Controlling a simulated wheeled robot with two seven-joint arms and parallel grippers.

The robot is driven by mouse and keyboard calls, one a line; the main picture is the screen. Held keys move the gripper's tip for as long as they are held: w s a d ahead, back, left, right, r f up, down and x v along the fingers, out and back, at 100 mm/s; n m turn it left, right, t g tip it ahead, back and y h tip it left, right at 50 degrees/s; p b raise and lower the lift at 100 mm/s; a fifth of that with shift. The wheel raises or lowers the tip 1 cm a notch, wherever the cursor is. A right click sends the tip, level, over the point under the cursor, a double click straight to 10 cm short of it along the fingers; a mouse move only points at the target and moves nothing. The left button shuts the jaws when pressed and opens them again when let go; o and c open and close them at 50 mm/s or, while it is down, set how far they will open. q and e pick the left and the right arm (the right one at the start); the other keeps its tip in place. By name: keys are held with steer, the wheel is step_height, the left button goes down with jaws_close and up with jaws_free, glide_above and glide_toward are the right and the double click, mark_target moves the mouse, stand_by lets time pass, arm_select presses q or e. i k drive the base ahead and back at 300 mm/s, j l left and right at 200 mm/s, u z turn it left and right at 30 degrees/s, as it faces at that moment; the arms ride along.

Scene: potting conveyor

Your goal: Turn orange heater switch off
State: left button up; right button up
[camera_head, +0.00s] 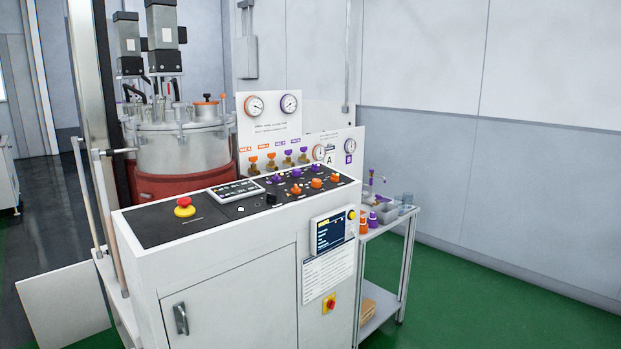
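Three orange switch knobs stand in a row on the black top panel (165,229) of a white control cabinet (235,300): a left one (295,189), a middle one (316,183) and a right one (334,178). A row of purple knobs (296,173) sits just behind them. The labels are too small to read, so I cannot tell which orange knob is the heater switch or how each is turned. Neither of my grippers shows in the head view.
A red emergency button (184,204), a black knob (271,198) and a display (237,190) share the panel. A screen (329,232) is on the front. A small side table (378,318) is at right; green floor beyond is clear.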

mark_target(296, 190)
steer(key=i+l, duration=0.7)
steer(key=i+l+z, duration=0.1)
steer(key=i+l, duration=0.55)
steer(key=i, duration=0.2)
